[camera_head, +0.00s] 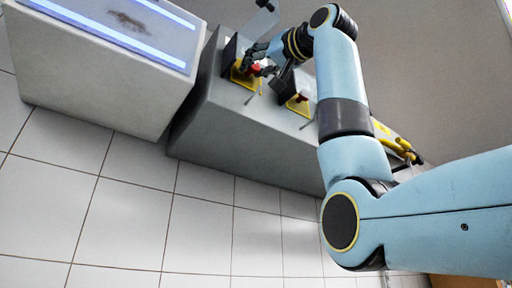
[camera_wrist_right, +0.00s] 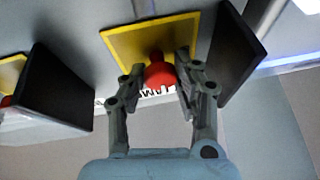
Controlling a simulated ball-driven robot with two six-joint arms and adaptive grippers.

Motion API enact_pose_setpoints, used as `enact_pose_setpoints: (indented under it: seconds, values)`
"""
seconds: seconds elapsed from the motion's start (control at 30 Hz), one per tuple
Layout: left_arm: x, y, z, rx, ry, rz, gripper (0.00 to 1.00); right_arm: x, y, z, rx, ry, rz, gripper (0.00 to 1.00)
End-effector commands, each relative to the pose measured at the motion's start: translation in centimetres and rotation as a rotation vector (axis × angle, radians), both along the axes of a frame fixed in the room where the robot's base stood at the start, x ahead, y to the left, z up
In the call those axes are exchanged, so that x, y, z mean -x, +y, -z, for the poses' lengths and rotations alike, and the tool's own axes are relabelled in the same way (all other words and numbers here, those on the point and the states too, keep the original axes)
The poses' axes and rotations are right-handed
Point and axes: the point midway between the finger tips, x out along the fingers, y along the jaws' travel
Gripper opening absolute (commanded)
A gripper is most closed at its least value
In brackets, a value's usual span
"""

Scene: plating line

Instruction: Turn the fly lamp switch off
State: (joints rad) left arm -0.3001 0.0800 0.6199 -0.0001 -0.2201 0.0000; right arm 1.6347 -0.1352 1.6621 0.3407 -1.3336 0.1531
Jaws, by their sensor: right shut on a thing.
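A red switch knob (camera_wrist_right: 159,72) sits on a yellow plate (camera_wrist_right: 125,43) in the right wrist view. In the head view the red knob (camera_head: 256,68) and its yellow plate (camera_head: 246,83) are on the grey counter, partly hidden by my gripper. My right gripper (camera_wrist_right: 160,78) has its fingers on both sides of the knob and is shut on it. It also shows in the head view (camera_head: 262,66). A label below the knob is partly covered, and I cannot read it all. My left gripper is not in view.
A second yellow plate with a red knob (camera_head: 297,101) is to the right on the grey counter (camera_head: 215,125). Dark upright panels (camera_wrist_right: 234,52) flank the plates. A white cabinet (camera_head: 90,85) with lit strips stands left. Tiled floor is clear in front.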

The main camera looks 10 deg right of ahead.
Motion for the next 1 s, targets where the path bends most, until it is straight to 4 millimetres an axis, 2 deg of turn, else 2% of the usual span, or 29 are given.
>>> enact_pose_setpoints:
  seconds: [0.3, 1.0]
  values:
    - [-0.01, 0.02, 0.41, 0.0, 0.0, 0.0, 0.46, 0.0, -0.2, -0.15, 0.223, -0.094, 0.002, 0.0]
    - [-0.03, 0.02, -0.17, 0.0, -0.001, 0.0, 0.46, 0.02, -0.23, -0.46, 0.839, -0.347, 0.001, 0.0]
